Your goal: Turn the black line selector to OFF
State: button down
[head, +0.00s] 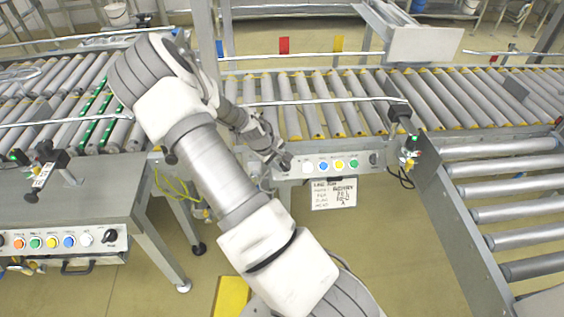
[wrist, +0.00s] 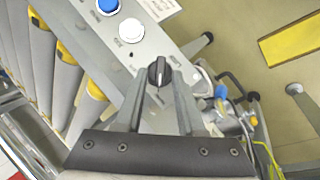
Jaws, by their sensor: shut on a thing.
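A black selector knob (wrist: 159,71) with a pale pointer line sits at the end of a grey button panel (wrist: 112,48). In the wrist view the line runs nearly straight up and down, and the small labels are unreadable. My gripper (wrist: 158,84) is shut on the knob, one finger on each side. In the head view my gripper (head: 283,161) is at the left end of the panel (head: 312,174) and hides this knob.
A white button (wrist: 131,30) and a blue button (wrist: 108,6) are close to the held knob. Another black knob (head: 373,158) is at the panel's right end. A written sign (head: 334,194) hangs below. A second button panel (head: 65,241) stands at the left.

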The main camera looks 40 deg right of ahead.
jog(key=shift+r, duration=0.1)
jog(key=m, duration=0.1)
jog(key=m+y, duration=0.1)
jog(key=shift+s+d+m+y, duration=0.1)
jog(key=shift+d+m+y, duration=0.2)
jog(key=m+y, duration=0.1)
jog(key=m+b, duration=0.1)
jog(key=shift+s+d+m+t+y, duration=0.1)
jog(key=shift+d+m+t+y, duration=0.1)
jog(key=shift+m+t+y, duration=0.15)
jog(key=shift+d+m+y+b, duration=0.1)
jog(key=shift+m+y+b, duration=0.55)
jog(key=shift+m+b, duration=0.2)
jog(key=shift+s+t, duration=0.1)
jog(key=shift+t, duration=0.15)
jog(key=c, duration=0.9)
grip_release()
